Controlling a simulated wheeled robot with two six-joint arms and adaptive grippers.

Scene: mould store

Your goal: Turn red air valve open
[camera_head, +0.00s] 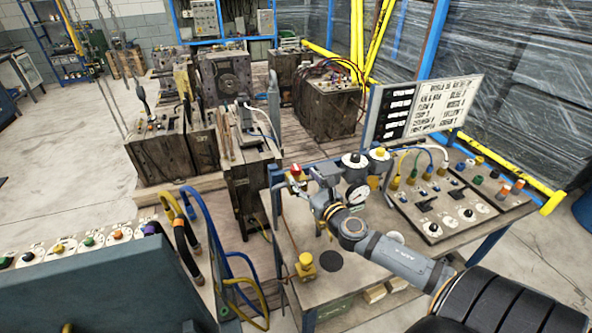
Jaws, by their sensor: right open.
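The red air valve (295,170) is a small red handle on a pale fitting at the back left corner of the workbench. My right gripper (312,180) reaches in from the lower right, with its fingers just to the right of the valve. It is open, and no object shows between its fingers. Whether a finger touches the valve is too small to tell. My left gripper is not in view.
A pressure gauge (357,194) stands close to the right of my gripper. A yellow button box (306,266) sits on the workbench (345,290). A control panel (450,205) with hoses and a sign board (425,108) fill its right side. Wooden-sided mould blocks (250,185) stand behind left.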

